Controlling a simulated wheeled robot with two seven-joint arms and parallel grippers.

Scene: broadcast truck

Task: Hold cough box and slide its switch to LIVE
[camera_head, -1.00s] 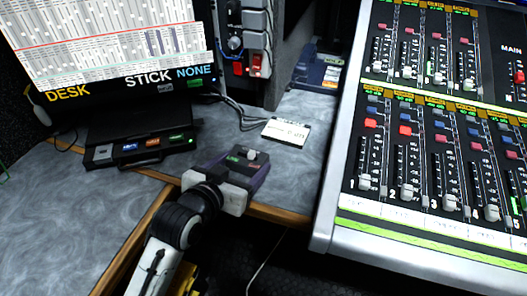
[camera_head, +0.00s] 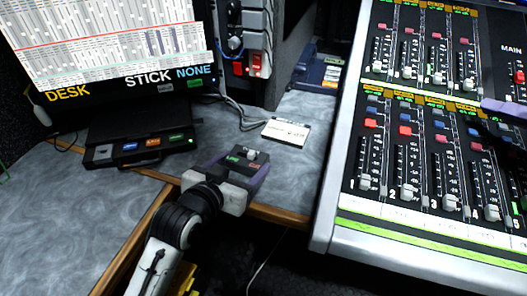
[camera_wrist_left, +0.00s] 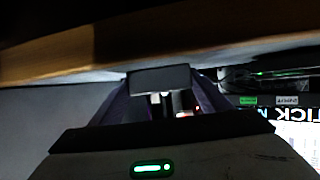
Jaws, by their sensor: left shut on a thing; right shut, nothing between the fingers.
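The cough box (camera_head: 246,155) is a small dark box over the front edge of the grey desk. Its top shows a pale switch knob, a green label on the left and a red label nearer the front. I cannot tell the switch position. My left gripper (camera_head: 232,178) is shut on the box from the front, its purple fingers along the sides. In the left wrist view the purple fingers (camera_wrist_left: 162,105) flank a dark block and a small red mark. My right gripper (camera_head: 506,110) shows only as a purple finger and dark part at the right edge, over the mixer.
A white card (camera_head: 286,132) lies on the desk behind the box. A black button panel (camera_head: 140,152) stands to the left below a screen (camera_head: 105,40). The large mixing console (camera_head: 430,150) fills the right. Cables run behind the box.

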